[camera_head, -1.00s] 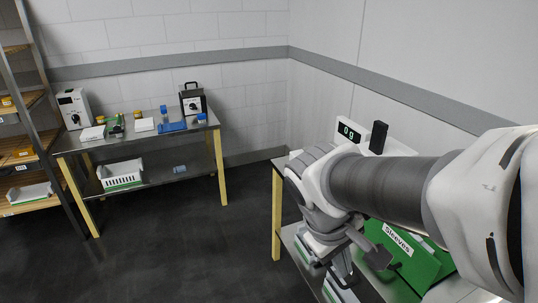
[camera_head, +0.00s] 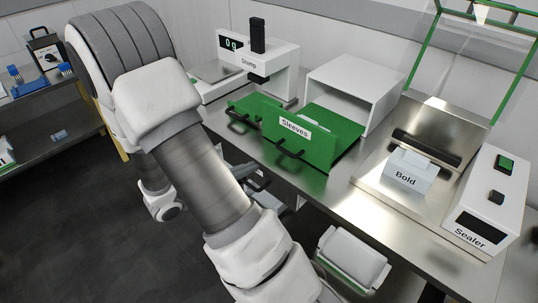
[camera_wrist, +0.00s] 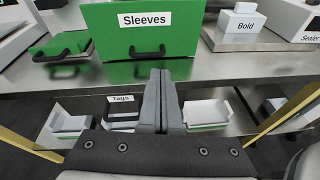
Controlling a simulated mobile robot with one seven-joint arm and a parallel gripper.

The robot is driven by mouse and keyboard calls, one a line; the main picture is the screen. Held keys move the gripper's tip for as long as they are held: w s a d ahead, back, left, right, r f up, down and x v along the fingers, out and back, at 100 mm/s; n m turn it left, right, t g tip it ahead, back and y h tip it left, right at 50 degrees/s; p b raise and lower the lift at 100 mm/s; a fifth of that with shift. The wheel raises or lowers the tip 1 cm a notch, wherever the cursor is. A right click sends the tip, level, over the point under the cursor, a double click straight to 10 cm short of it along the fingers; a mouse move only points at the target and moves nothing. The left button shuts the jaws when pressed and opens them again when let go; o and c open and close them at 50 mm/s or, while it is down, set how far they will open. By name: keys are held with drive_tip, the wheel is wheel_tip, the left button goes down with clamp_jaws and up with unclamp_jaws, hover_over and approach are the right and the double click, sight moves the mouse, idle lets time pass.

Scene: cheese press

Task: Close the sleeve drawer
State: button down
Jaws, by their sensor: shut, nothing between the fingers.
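The green sleeve drawer (camera_head: 316,143), labelled "Sleeves", is pulled out in front of an open white housing (camera_head: 366,80) on the steel bench. Its black handle (camera_head: 290,153) is on the front face. In the wrist view the drawer front (camera_wrist: 140,30) faces me, with its handle (camera_wrist: 148,52) low on it. My gripper (camera_wrist: 160,75) is shut and empty; its fingertips appear just below and slightly right of the handle, apart from it as far as I can tell. In the head view my arm partly hides the gripper, below and left of the drawer.
A smaller green drawer with a black handle (camera_head: 238,113) sticks out to the left, by the stamp machine (camera_head: 270,58). A white "Bold" box (camera_head: 408,170) and the sealer (camera_head: 488,205) stand to the right. Bins, one labelled "Tags" (camera_wrist: 121,112), sit on the lower shelf.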

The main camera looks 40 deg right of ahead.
wheel_tip(320, 180, down, 3)
drive_tip(key=w+n+t, duration=0.1)
drive_tip(key=n, duration=0.1)
drive_tip(key=b, duration=0.3)
approach(284, 152)
drive_tip(key=shift+h, duration=0.3)
drive_tip(key=x, duration=0.6)
drive_tip(key=shift+s+f, duration=0.1)
drive_tip(key=shift+f, duration=0.15)
drive_tip(key=shift+d, duration=0.4)
drive_tip(key=shift+d, duration=0.1)
drive_tip(key=r+b+x, duration=0.1)
drive_tip(key=x, duration=0.6)
drive_tip(key=r+b+x, duration=0.1)
drive_tip(key=r+x, duration=0.1)
drive_tip(key=x, duration=0.5)
drive_tip(key=d+r+b+x, duration=0.1)
drive_tip(key=b+x, duration=0.1)
drive_tip(key=x, duration=0.5)
drive_tip(key=shift+w+r, duration=0.1)
drive_tip(key=shift+w, duration=0.1)
drive_tip(key=shift+d, duration=0.7)
drive_tip(key=shift+d+r, duration=0.2)
drive_tip(key=shift+r, duration=0.05)
